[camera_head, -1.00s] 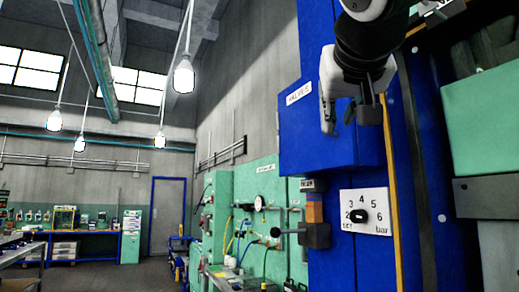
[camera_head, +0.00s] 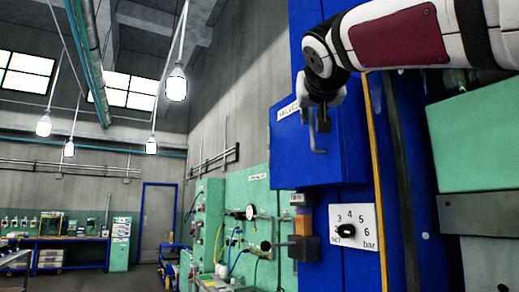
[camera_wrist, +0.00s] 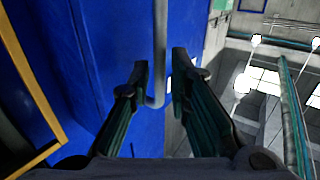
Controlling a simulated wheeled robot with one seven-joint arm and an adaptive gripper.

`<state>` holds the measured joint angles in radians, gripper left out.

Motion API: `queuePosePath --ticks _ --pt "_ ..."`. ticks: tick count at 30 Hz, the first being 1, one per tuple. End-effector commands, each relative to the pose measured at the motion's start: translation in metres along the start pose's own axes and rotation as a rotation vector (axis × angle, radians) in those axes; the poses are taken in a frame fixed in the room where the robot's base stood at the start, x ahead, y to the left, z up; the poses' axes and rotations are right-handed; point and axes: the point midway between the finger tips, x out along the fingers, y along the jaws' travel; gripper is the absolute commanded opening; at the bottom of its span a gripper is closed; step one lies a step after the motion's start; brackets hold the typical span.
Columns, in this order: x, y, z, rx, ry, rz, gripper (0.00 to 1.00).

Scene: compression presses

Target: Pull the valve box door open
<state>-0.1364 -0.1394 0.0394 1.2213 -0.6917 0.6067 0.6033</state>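The blue valve box (camera_head: 333,160) with a white label hangs on the blue press column in the head view, and its door looks shut. A grey bar handle (camera_head: 316,142) stands out on its front. My gripper (camera_head: 322,118) is at the handle, partly hidden by its own wrist. In the wrist view, the blue door (camera_wrist: 110,45) fills the left and middle.
Below the box are a white dial plate (camera_head: 355,228) and a dark block fitting (camera_head: 304,249). A yellow strip (camera_head: 376,170) runs down the column beside the box. Green panels (camera_head: 245,215) with hoses stand further back on the left. Open floor lies beyond.

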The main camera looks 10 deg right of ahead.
Motion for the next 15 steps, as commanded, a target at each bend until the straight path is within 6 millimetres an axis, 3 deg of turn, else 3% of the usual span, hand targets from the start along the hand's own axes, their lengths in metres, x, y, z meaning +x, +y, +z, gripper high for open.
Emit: queuePosePath --ticks 6,15 --pt "0.021 0.000 0.000 0.000 -0.001 0.000 0.18" --pt "0.024 0.000 0.000 0.000 0.000 0.000 0.18"
